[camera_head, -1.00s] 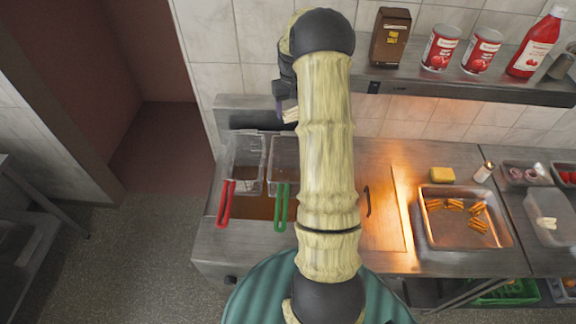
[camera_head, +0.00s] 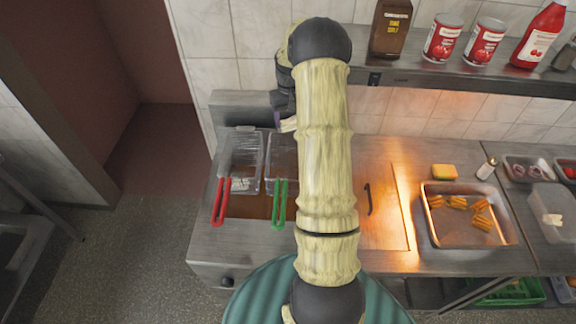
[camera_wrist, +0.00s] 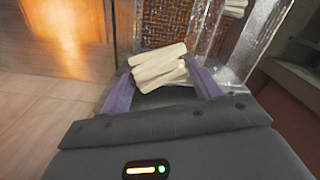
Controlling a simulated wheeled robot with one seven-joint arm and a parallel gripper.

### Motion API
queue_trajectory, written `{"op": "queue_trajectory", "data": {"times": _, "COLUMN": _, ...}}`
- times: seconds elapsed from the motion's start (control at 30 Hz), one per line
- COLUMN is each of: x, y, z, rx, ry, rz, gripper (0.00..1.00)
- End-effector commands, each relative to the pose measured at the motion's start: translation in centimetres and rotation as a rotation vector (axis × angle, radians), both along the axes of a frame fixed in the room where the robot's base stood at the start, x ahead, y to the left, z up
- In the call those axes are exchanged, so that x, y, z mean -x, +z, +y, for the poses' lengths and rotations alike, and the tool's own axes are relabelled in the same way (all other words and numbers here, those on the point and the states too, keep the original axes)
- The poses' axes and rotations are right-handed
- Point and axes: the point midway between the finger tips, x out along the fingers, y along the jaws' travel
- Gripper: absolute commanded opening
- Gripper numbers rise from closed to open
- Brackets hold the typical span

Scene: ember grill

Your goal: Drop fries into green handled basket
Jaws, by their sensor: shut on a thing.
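My gripper (camera_wrist: 161,80) is shut on a small bundle of pale fries (camera_wrist: 158,66), held crosswise between its purple fingers. In the head view the fries (camera_head: 288,125) show as a pale bit beside my arm, above the back of the green-handled basket (camera_head: 281,166). My arm hides part of that basket. Its green handle (camera_head: 279,206) points toward me. In the wrist view brown mesh (camera_wrist: 178,22) and a clear basket wall (camera_wrist: 212,35) lie just beyond the held fries. I cannot tell how high the fries are above the basket.
The red-handled basket (camera_head: 243,160) is directly left, with pale pieces (camera_head: 240,184) inside. A shelf (camera_head: 460,82) with cans and bottles runs above the counter at right. A metal tray (camera_head: 468,232) with orange-brown pieces sits under warm light at the right.

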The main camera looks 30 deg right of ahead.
Motion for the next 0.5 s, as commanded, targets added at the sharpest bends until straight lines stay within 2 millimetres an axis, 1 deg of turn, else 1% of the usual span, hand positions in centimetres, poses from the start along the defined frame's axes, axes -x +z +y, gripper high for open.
{"op": "queue_trajectory", "data": {"times": 0.07, "x": 0.02, "y": 0.02, "z": -0.03, "rx": 0.0, "ry": 0.0, "rz": 0.0, "gripper": 0.41}}
{"op": "queue_trajectory", "data": {"times": 0.1, "x": 0.02, "y": 0.02, "z": -0.04, "rx": 0.0, "ry": -0.001, "rz": 0.0, "gripper": 0.69}}
{"op": "queue_trajectory", "data": {"times": 0.17, "x": 0.02, "y": 0.02, "z": -0.05, "rx": 0.0, "ry": -0.001, "rz": 0.0, "gripper": 0.8}}
{"op": "queue_trajectory", "data": {"times": 0.2, "x": 0.02, "y": 0.02, "z": -0.04, "rx": 0.0, "ry": 0.0, "rz": 0.0, "gripper": 0.88}}
{"op": "queue_trajectory", "data": {"times": 0.5, "x": -0.02, "y": 0.07, "z": 0.03, "rx": 0.0, "ry": 0.001, "rz": 0.0, "gripper": 0.88}}
